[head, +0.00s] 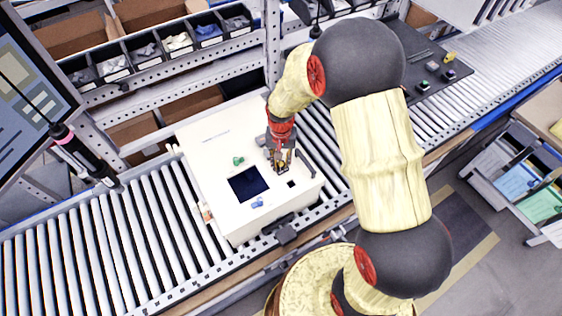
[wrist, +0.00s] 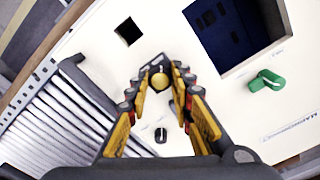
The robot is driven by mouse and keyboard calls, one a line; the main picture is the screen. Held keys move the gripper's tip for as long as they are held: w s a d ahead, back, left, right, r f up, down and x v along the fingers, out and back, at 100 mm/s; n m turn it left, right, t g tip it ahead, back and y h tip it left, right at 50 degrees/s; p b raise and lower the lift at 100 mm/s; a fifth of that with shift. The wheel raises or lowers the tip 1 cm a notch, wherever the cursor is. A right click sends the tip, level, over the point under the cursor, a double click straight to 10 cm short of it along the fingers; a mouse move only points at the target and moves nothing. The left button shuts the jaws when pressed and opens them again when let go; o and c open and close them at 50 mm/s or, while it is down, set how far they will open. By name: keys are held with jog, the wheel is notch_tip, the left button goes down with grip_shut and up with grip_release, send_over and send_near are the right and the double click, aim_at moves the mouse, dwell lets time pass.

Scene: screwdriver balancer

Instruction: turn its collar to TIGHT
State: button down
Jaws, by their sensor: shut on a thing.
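My gripper (head: 281,166) points down at the top of a white box (head: 212,146) on the roller conveyor. In the wrist view its yellow-padded fingers (wrist: 160,80) reach forward and close around a small round brass-yellow piece (wrist: 159,80) in a dark mount. The fingertips partly hide this piece, and no TIGHT mark on it can be read.
The box top has a green knob (wrist: 267,80), a small black knob (wrist: 161,135), a blue piece (head: 258,203), a dark recess (head: 248,184) and a small square hole (wrist: 128,32). A black handle (head: 305,163) stands on its right side. Shelf bins (head: 180,43) are behind.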

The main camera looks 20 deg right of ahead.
aim_at(281, 163)
jog(key=shift+m, duration=0.5)
jog(key=c, duration=1.5)
grip_release()
jog(key=shift+c, duration=0.2)
notch_tip(281, 163, up, 12)
